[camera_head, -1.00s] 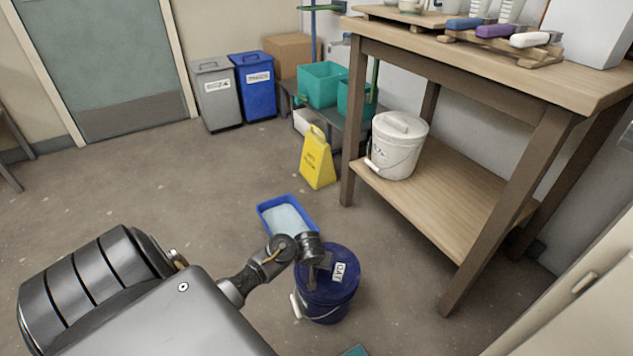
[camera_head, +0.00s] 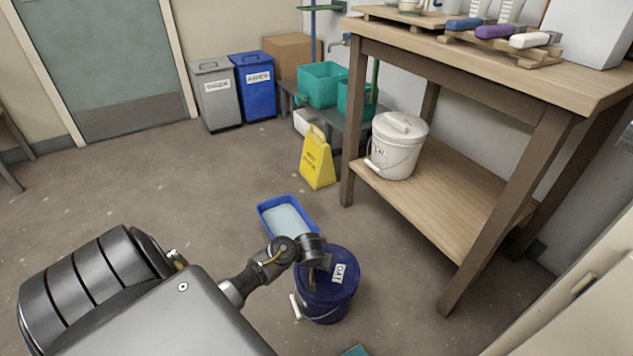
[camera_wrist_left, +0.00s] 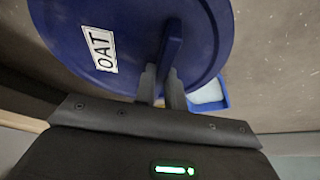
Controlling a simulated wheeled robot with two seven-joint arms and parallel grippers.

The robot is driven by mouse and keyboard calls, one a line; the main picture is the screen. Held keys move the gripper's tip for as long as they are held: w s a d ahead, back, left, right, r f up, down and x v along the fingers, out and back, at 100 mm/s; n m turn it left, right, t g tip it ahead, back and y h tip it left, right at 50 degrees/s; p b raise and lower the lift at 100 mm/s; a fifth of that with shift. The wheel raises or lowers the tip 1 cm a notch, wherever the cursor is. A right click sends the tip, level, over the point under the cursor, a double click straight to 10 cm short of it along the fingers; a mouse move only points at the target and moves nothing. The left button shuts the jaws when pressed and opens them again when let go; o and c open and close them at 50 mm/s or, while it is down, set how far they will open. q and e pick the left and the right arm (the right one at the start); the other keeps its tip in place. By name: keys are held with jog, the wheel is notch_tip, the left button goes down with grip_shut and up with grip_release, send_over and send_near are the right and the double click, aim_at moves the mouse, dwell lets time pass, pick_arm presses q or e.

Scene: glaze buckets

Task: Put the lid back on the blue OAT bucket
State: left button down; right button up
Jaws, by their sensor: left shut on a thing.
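The blue OAT bucket (camera_head: 326,305) stands on the floor, its wire handle hanging down at its left side. The blue lid (camera_head: 345,262) with a white OAT label is at the bucket's top; whether it is fully seated I cannot tell. My left gripper (camera_head: 318,272) is over the lid, shut on the lid's raised grip. In the left wrist view, the fingers (camera_wrist_left: 162,88) pinch that upright grip bar, and the lid (camera_wrist_left: 125,30) fills the upper middle. The bucket's body is hidden there. My right gripper is not in view.
A blue tray (camera_head: 287,217) with pale contents lies on the floor just behind the bucket. A yellow floor sign (camera_head: 317,160) stands farther back. A wooden workbench (camera_head: 440,205) with a white bucket (camera_head: 398,147) on its lower shelf stands to the right.

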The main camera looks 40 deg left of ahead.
pick_arm(q)
jog(key=shift+f, duration=0.1)
dwell(0.4)
jog(key=c, duration=0.9)
grip_release()
